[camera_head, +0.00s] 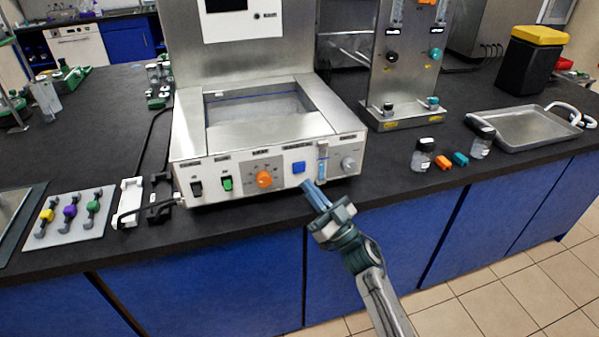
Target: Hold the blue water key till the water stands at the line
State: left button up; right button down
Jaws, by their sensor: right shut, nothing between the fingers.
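The blue water key (299,167) is a square button on the front panel of the steel water bath (187,135). My right gripper (308,187) is shut and empty, its fingertips just below and in front of the key. I cannot tell whether they touch it. A small upright sight gauge (323,160) stands right of the key. The open basin has a blue line (245,96) along its far inner wall. Where the water stands against that line is too small to tell. My left gripper is not in view.
The panel also has an orange knob (264,179), a green switch (227,184), a black switch (196,188) and a grey knob (348,163). A rack with coloured handles (75,217) lies left. Jars and a steel tray (528,127) stand right. The counter's front edge lies under my right arm.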

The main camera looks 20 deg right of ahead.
aim_at(296, 165)
jog(key=shift+w, duration=1.65)
dwell(0.8)
jog(key=shift+w+p, duration=0.3)
jog(key=shift+w, duration=0.1)
jog(key=shift+w, duration=0.35)
dwell(4.8)
